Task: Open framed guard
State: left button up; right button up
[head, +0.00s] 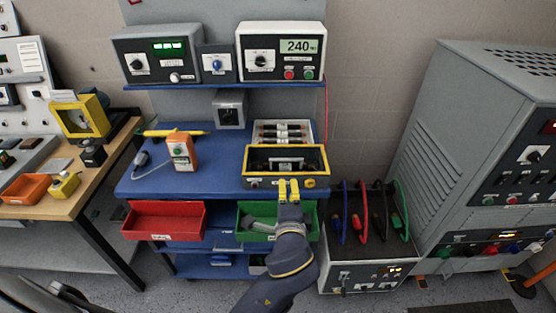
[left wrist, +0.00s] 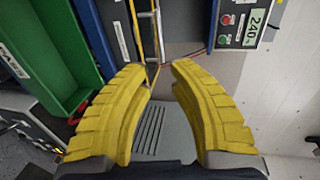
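The framed guard (head: 316,151), a black box with a yellow frame around a dark opening, sits on the blue bench top in the head view. A component shows inside the frame. My left gripper (head: 289,188) is just in front of the guard's front edge, its yellow fingers pointing toward it. In the left wrist view the left gripper (left wrist: 160,68) has its fingertips apart with nothing between them. A yellow frame strip (left wrist: 154,40) lies beyond the tips. Contact with the guard cannot be told. My right gripper is not seen.
A green drawer (head: 254,234) and a red drawer (head: 165,221) stand open below the bench top. An orange handheld meter (head: 183,153) is left of the guard. A shelf with instruments (head: 281,52) is above. Coloured cables (head: 362,215) hang at right.

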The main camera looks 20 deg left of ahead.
aim_at(285, 160)
pick_arm(q)
jog(key=x, duration=1.7)
jog(key=shift+f, duration=0.15)
jog(key=shift+c, duration=0.2)
grip_shut()
